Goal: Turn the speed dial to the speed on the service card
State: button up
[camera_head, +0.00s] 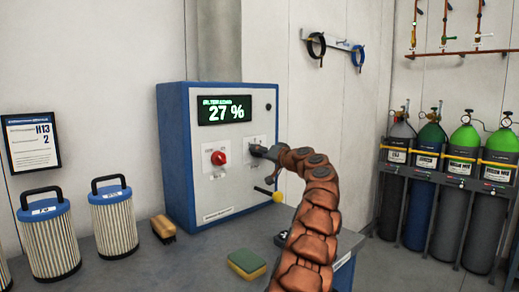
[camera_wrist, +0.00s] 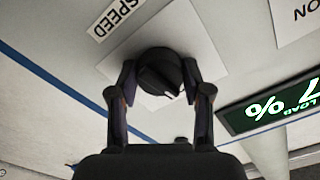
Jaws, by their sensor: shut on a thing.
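The speed dial (camera_wrist: 160,68) is a round black knob on a pale plate, with a SPEED label (camera_wrist: 117,17) beside it in the wrist view. My gripper (camera_wrist: 159,80) has one finger on each side of the dial and is shut on it. In the head view my gripper (camera_head: 266,153) is at the front of the blue-framed control box (camera_head: 222,186) and mostly hides the dial. The box's green display (camera_head: 223,110) reads 27 %. The dial's pointer setting cannot be read.
A red knob (camera_head: 218,158) is left of the dial, and a yellow-ended lever (camera_head: 277,196) is below it. Filter canisters (camera_head: 114,222), a brush (camera_head: 163,228) and a sponge (camera_head: 247,264) are on the bench. Gas cylinders (camera_head: 430,190) stand at right.

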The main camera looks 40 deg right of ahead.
jog(key=shift+m+p, duration=0.45)
jog(key=shift+m, duration=0.45)
jog(key=o, duration=1.2)
jog(key=shift+c, duration=0.2)
jog(key=s, duration=1.2)
jog(key=shift+a, duration=0.15)
